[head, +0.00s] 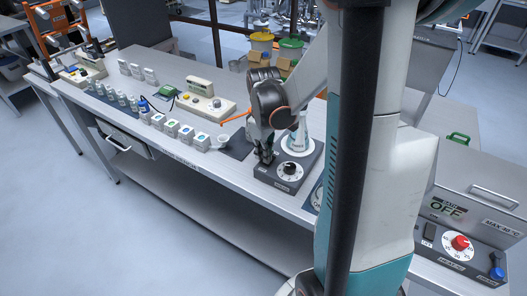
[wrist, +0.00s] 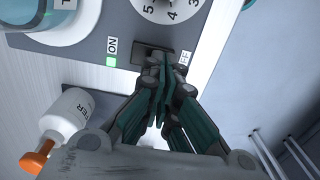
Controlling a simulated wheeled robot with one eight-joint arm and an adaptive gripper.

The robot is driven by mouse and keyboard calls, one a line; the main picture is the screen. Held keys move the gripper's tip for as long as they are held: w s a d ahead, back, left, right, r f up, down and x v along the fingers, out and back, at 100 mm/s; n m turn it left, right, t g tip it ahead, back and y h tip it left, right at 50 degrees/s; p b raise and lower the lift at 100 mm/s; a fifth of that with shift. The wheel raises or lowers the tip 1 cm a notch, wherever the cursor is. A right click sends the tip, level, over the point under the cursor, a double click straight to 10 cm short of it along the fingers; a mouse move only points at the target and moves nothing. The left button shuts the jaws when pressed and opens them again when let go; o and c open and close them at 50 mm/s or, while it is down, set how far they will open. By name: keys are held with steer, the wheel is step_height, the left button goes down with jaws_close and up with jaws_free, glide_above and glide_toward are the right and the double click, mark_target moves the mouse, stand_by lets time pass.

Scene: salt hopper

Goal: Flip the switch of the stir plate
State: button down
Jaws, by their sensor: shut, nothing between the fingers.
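The stir plate (head: 285,182) is a dark grey box with a white-scaled black dial on the bench, left of my arm. The label on the other side of the switch is partly hidden. My gripper (wrist: 160,62) is shut and empty, its fingertips at the switch and covering part of it. I cannot tell whether they touch, or which way the rocker is tilted. In the head view my gripper (head: 266,158) is at the plate's left side.
A bath with a red knob (head: 460,243) is at the right; small labelled boxes (head: 186,134) stand left.

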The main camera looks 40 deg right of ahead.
steer(key=shift+a+f+b, duration=0.1)
steer(key=shift+f+b, duration=0.3)
steer(key=shift+f, duration=0.1)
steer(key=shift+s+r, duration=0.1)
steer(key=shift+r, duration=0.05)
steer(key=shift+w+d+r, duration=0.15)
steer(key=shift+d, duration=0.25)
steer(key=shift+w+d+r, duration=0.1)
steer(key=shift+w+d, duration=0.05)
steer(key=shift+d, duration=0.2)
steer(key=shift+r+p, duration=0.15)
steer(key=shift+p, duration=0.2)
steer(key=shift+a+r, duration=0.1)
steer(key=shift+r, duration=0.2)
step_height(320, 180, up, 13)
steer(key=a+p, duration=0.1)
steer(key=p, duration=0.4)
steer(key=shift+s+a, duration=0.35)
